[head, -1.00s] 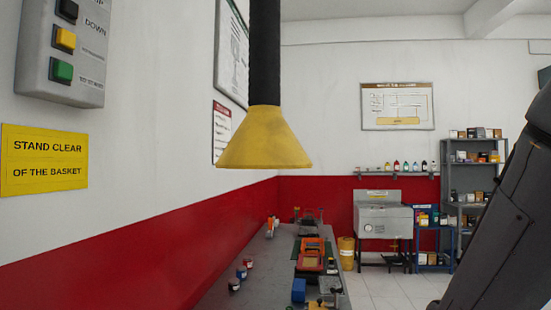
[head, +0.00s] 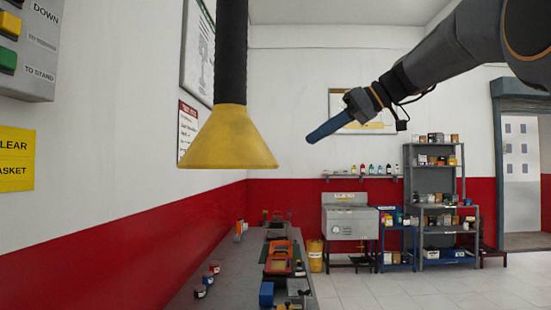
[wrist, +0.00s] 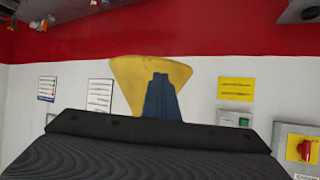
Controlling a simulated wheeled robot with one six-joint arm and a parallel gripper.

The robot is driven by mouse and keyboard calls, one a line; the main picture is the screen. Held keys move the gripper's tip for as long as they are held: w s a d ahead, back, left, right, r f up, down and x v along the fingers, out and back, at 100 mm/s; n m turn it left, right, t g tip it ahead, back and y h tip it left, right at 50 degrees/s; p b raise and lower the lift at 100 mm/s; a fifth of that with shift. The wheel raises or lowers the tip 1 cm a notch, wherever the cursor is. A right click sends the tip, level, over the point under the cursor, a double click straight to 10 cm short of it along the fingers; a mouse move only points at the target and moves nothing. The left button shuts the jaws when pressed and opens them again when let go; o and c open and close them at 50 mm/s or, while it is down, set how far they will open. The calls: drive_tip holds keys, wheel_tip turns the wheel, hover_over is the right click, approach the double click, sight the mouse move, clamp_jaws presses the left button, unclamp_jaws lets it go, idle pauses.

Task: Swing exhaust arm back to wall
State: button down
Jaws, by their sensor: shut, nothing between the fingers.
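The exhaust arm ends in a yellow cone-shaped hood (head: 228,138) on a black vertical hose (head: 231,50). It hangs in front of the left wall, above the long bench. My gripper (head: 312,138) comes in from the upper right of the head view, its blue fingers shut and empty. The fingertips are a little right of the hood's lower rim and look apart from it. In the wrist view the blue fingers (wrist: 161,98) overlap the yellow hood (wrist: 128,82), which shows upside down behind them. The hose's upper end is out of view.
The bench (head: 225,285) below holds small cans and tools. A button box (head: 28,50) and a yellow sign (head: 15,160) are on the left wall. A sink unit (head: 350,222) and grey shelves (head: 435,195) stand at the back. Floor right of the bench is clear.

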drive_tip(key=r, duration=0.1)
drive_tip(key=p, duration=0.5)
approach(263, 162)
drive_tip(key=shift+n, duration=0.3)
drive_tip(key=x, duration=0.4)
drive_tip(key=shift+w+a+f, duration=0.1)
drive_tip(key=shift+w+a, duration=0.05)
drive_tip(key=shift+a, duration=0.05)
drive_tip(key=shift+p+x, duration=0.6)
drive_tip(key=shift+x, duration=0.35)
drive_tip(key=shift+f, duration=0.1)
